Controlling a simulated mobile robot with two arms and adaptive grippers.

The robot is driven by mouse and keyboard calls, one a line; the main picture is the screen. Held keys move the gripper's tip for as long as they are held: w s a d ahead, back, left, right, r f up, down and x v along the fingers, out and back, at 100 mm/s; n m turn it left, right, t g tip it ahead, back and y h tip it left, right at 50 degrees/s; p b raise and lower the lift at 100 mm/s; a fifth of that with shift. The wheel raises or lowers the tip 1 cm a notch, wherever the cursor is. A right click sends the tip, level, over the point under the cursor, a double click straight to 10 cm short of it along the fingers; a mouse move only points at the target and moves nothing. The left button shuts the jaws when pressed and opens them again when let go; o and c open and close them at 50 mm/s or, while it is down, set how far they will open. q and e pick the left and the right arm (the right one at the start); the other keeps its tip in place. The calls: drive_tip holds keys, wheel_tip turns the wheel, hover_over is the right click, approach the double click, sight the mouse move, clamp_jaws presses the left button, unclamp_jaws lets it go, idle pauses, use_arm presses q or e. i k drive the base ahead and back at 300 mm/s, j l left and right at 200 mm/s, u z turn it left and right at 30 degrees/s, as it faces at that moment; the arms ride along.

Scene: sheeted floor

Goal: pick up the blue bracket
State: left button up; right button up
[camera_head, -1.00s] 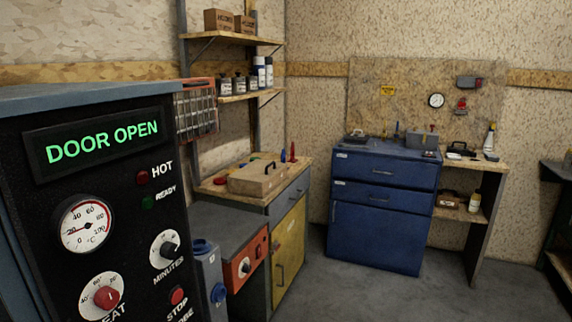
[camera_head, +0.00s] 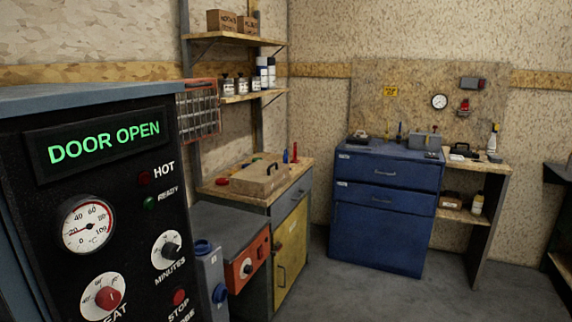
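I cannot make out a blue bracket in the head view. A blue drawer cabinet (camera_head: 384,215) stands against the back wall with small items on its top, too small to tell apart. A wooden box with a black handle (camera_head: 262,178) sits on the wooden-topped bench (camera_head: 297,178), with small red and blue items near it. Neither of my grippers is in view.
A black control panel (camera_head: 130,208) reading "DOOR OPEN" fills the near left. An orange-fronted unit (camera_head: 247,262) stands beside it. Wall shelves (camera_head: 232,38) hold boxes and bottles. A side table (camera_head: 492,177) stands at right. The grey floor (camera_head: 400,295) is clear in the middle.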

sight(285, 156)
drive_tip(key=i+l, duration=0.25)
drive_tip(key=i, duration=0.15)
drive_tip(key=i+l, duration=0.25)
drive_tip(key=i, duration=0.2)
drive_tip(key=i+l, duration=0.25)
drive_tip(key=i, duration=0.15)
drive_tip(key=i+l, duration=0.25)
drive_tip(key=i, duration=0.2)
